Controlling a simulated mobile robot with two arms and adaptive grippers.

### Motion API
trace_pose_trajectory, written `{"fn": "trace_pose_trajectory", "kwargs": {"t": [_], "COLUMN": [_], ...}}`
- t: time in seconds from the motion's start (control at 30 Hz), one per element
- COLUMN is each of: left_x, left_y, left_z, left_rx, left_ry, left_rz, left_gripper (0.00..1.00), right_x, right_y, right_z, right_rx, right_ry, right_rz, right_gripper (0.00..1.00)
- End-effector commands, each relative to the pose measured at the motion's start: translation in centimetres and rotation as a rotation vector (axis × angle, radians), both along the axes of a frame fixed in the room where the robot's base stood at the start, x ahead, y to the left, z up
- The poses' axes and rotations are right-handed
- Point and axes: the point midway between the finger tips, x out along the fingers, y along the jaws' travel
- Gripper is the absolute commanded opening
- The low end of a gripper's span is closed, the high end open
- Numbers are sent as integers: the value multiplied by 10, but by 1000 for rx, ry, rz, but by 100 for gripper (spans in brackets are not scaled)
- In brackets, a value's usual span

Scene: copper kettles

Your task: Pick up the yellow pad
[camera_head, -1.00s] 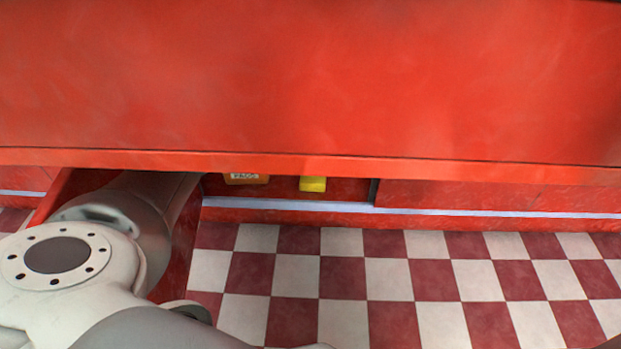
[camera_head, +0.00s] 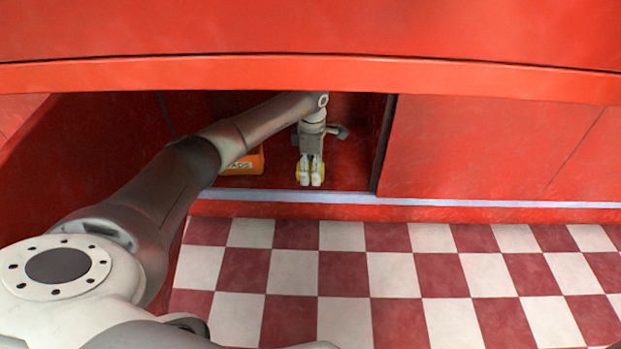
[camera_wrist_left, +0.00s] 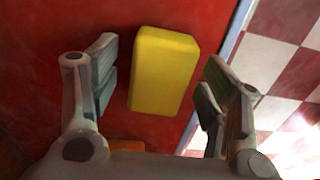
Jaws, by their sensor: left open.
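The yellow pad (camera_wrist_left: 163,71) lies on the red cupboard floor, close to its front edge. In the left wrist view it shows between the two open fingers of my left gripper (camera_wrist_left: 158,90), with a gap on each side. In the head view my left gripper (camera_head: 311,180) reaches inside the open cupboard, over the pad. Only slivers of the yellow pad (camera_head: 323,169) show around the fingers there. The fingers are apart and hold nothing. My right gripper is in neither view.
An orange box (camera_head: 250,163) with lettering stands left of my gripper inside the cupboard, partly behind my arm. The red counter edge (camera_head: 400,75) overhangs the opening. A red door panel (camera_head: 490,150) closes the right side. The checkered floor (camera_head: 400,270) in front is clear.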

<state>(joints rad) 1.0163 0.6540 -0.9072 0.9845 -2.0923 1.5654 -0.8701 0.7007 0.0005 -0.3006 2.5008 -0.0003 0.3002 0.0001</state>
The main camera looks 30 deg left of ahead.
Motion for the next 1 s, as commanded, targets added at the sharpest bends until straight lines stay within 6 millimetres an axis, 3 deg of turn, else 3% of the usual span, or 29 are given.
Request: {"fn": "trace_pose_trajectory", "kwargs": {"t": [0.3,0.63,1.0], "left_x": [0,0,0], "left_y": [0,0,0], "left_z": [-5,-5,-2], "left_rx": [0,0,0], "left_ry": [0,0,0], "left_rz": [0,0,0], "left_gripper": [70,28,28], "right_x": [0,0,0], "right_y": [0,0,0], "right_z": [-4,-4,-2], "right_rx": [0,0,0], "right_ry": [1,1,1], "right_rz": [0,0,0], "right_gripper": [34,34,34]}}
